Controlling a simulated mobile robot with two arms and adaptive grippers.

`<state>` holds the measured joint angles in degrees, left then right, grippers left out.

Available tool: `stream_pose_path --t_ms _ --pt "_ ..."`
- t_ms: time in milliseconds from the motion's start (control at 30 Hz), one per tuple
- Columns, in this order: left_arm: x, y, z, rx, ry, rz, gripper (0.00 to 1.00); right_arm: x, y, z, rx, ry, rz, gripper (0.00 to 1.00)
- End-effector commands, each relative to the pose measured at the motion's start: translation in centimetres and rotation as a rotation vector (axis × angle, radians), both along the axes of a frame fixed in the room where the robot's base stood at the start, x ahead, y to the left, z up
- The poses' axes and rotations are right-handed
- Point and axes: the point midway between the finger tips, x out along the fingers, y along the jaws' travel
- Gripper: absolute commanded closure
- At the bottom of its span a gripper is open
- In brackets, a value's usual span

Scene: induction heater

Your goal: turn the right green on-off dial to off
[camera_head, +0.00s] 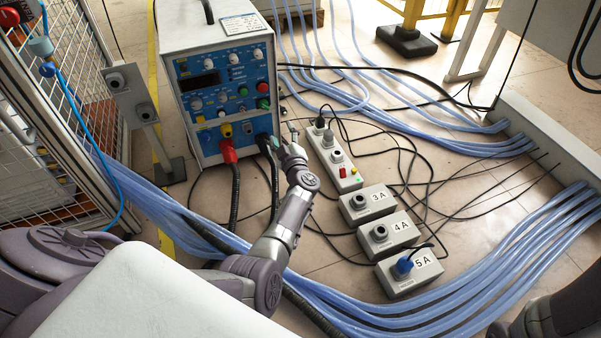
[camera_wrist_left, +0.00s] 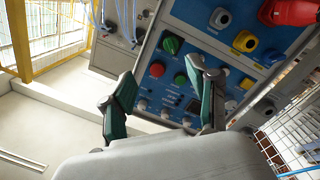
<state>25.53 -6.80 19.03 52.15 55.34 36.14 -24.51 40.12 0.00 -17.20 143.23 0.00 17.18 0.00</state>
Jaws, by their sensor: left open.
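The induction heater (camera_head: 180,40) has a blue panel (camera_head: 203,105) with several dials and buttons. The right green dial (camera_head: 262,103) is at the panel's right side, below a red button (camera_head: 262,87). In the left wrist view the green dial (camera_wrist_left: 172,45) shows in the gap beyond the fingers, beside the red button (camera_wrist_left: 157,69). My left gripper (camera_head: 284,138) is open and empty, in front of the panel's lower right and apart from the dial. Its green-padded fingers (camera_wrist_left: 160,92) are spread wide in the wrist view. The dial's pointing direction is too small to tell. My right gripper is not visible.
A red plug (camera_head: 228,152) and black cables leave the panel's bottom. A power strip (camera_head: 333,160) and grey socket boxes (camera_head: 388,235) stand on the floor at right. Blue hoses (camera_head: 400,315) cross the floor. A wire cage (camera_head: 60,75) and grey post box (camera_head: 130,95) are at left.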

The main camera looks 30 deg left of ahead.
Motion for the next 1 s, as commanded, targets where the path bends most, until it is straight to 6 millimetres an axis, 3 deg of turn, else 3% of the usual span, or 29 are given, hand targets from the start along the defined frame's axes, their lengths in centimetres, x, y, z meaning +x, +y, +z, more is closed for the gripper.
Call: stream_pose_path --t_ms 33,567,1000 --pt "-0.2 -0.5 1.0 0.011 0.021 -0.025 0.4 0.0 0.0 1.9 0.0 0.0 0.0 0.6" --pt "-3.1 -5.4 1.8 0.107 0.239 -0.291 0.4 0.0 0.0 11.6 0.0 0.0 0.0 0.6" --pt "-8.0 -9.4 1.6 0.154 0.449 -0.505 0.4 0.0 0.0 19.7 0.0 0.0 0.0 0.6"
